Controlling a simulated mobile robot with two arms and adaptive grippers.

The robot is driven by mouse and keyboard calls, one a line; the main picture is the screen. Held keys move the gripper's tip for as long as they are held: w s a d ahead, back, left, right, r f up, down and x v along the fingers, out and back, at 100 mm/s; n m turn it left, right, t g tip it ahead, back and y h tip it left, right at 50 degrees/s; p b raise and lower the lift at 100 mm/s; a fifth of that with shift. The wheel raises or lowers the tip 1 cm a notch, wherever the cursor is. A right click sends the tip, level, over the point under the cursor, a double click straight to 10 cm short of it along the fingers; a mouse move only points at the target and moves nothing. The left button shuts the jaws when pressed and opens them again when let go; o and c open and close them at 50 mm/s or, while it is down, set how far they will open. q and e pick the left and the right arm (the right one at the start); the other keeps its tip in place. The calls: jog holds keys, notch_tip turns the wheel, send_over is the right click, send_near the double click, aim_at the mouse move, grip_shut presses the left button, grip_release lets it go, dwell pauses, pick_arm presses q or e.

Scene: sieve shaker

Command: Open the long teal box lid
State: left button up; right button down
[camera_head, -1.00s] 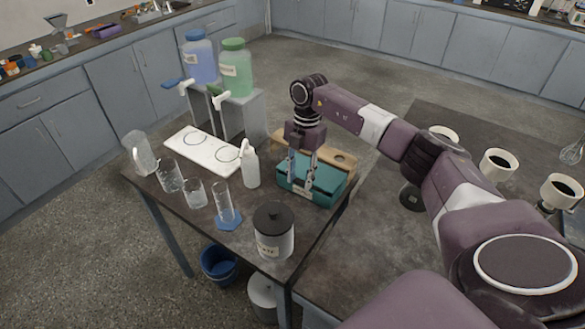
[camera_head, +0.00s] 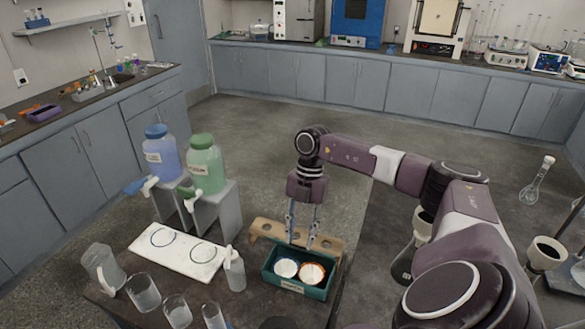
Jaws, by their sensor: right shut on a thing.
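The long teal box (camera_head: 297,290) stands at the front right of the table, with a label on its front. Its top is open, and two round pieces, one white (camera_head: 287,268) and one orange-rimmed (camera_head: 312,273), lie inside. My right gripper (camera_head: 302,241) points down at the box's back edge, shut on what appears to be the lid; the lid itself is hard to make out behind the fingers. My left gripper is not in view.
A wooden rack with holes (camera_head: 266,229) stands right behind the box. A white squeeze bottle (camera_head: 235,272) and a white board (camera_head: 177,256) are to its left. Blue (camera_head: 161,156) and green (camera_head: 205,166) jugs stand on grey stands. Glassware (camera_head: 143,293) crowds the front left.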

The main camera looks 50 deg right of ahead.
jog(key=w+d, duration=0.2)
jog(key=d, duration=0.4)
jog(key=shift+d+b, duration=0.15)
jog(key=shift+b, duration=0.25)
jog(key=c, duration=2.6)
grip_release()
jog(key=shift+d, duration=0.2)
jog(key=shift+c, duration=0.2)
jog(key=o, duration=0.5)
jog(key=shift+w+d+f, duration=0.1)
jog(key=shift+d+f, duration=0.1)
jog(key=o, duration=0.7)
jog(key=shift+a+r, duration=0.2)
jog(key=shift+a, duration=0.1)
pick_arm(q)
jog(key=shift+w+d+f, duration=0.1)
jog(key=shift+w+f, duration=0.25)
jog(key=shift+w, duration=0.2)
pick_arm(e)
jog(key=shift+o, duration=0.2)
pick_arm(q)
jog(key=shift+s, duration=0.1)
pick_arm(e)
jog(key=v, duration=1.2)
jog(key=shift+w, duration=0.15)
